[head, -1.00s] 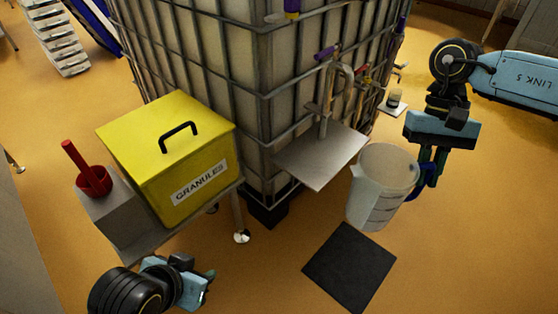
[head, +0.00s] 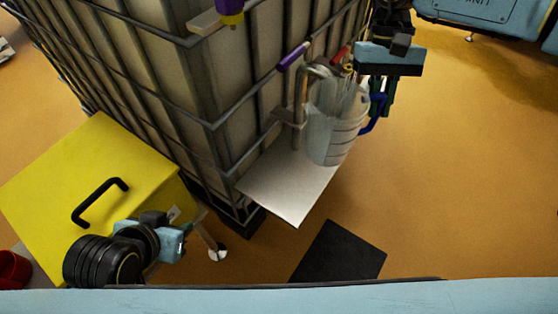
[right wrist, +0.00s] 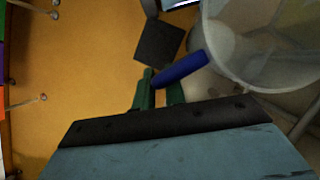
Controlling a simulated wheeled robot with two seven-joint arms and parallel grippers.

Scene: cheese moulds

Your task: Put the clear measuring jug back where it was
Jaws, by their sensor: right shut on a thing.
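The clear measuring jug (head: 333,135) is upright beside the tap (head: 300,100), in front of the caged tank and over the back right part of the metal shelf (head: 287,190). I cannot tell whether its base touches the shelf. My right gripper (head: 380,112) is shut on the jug's blue handle, at the jug's right side. In the right wrist view the blue handle (right wrist: 182,69) lies between the green fingers (right wrist: 160,93), with the clear jug wall (right wrist: 262,45) at upper right. My left gripper (head: 184,238) is near the yellow box, away from the jug; its fingers are unclear.
A black mat (head: 340,252) lies on the floor below the shelf. The yellow box (head: 85,185) with a black handle is at left. A red container (head: 12,268) is at the lower left edge. The caged tank (head: 150,90) stands behind. Floor at right is open.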

